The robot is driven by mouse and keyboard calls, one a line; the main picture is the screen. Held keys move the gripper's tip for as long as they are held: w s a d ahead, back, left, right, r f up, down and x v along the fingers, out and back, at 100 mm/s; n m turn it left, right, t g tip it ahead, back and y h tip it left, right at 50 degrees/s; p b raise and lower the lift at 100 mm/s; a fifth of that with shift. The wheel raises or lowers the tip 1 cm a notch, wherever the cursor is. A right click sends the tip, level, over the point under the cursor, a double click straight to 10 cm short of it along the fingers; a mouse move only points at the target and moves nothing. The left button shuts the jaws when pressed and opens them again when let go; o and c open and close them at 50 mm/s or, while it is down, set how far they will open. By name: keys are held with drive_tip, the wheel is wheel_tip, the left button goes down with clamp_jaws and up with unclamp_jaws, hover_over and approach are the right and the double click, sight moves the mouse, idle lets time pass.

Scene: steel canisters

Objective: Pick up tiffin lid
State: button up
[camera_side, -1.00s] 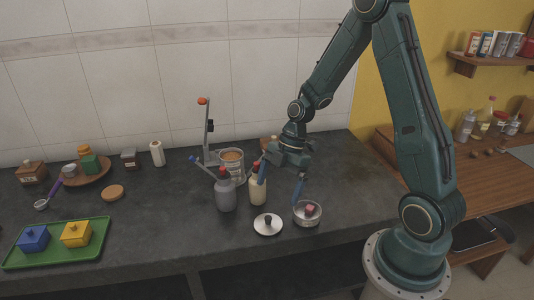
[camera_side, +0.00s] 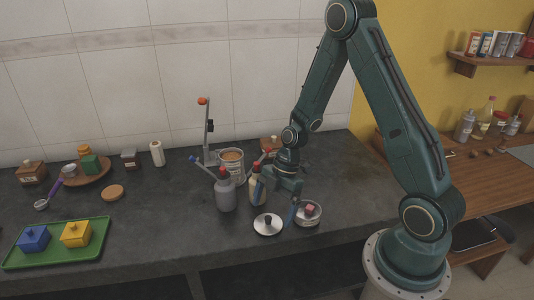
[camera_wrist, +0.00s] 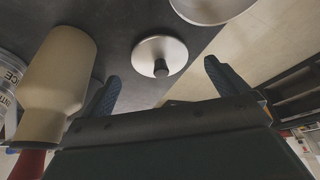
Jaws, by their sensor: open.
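The tiffin lid (camera_side: 267,226) is a round, shiny steel disc with a dark knob on top. It lies flat on the dark counter near the front edge. In the wrist view the lid (camera_wrist: 160,57) shows ahead of the fingers, roughly between them, with its knob toward me. My gripper (camera_side: 275,204) is open and empty, with blue fingers pointing down, above and just behind the lid. In the wrist view my gripper's fingers (camera_wrist: 160,85) are spread wide. Neither finger touches the lid.
A steel bowl (camera_side: 308,218) with a reddish item stands close right of the lid. A cream bottle (camera_side: 257,191) with a red cap stands close behind, beside a finger; a grey bottle (camera_side: 225,194) is to the left. The green tray (camera_side: 95,248) is far left, with bare counter between.

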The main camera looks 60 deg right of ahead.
sight(273, 220)
drive_tip(key=shift+x, duration=1.45)
drive_tip(key=c, duration=1.1)
drive_tip(key=shift+r, duration=0.2)
wheel_tip(273, 220, up, 20)
drive_tip(key=shift+f, duration=0.15)
drive_tip(key=shift+d+f, duration=0.1)
drive_tip(key=shift+f, duration=0.05)
drive_tip(key=shift+s+d+f+n+g, duration=0.35)
drive_tip(key=shift+s+d+f+n, duration=0.8)
drive_tip(key=shift+f, duration=0.55)
drive_tip(key=shift+s+d+f+n+g, duration=0.4)
drive_tip(key=shift+s+d+f+n, duration=0.45)
drive_tip(key=shift+s+d+f, duration=0.65)
drive_tip(key=shift+s+d+f+n+g, duration=0.35)
drive_tip(key=shift+s+d+f+n, duration=0.85)
drive_tip(key=shift+f, duration=0.65)
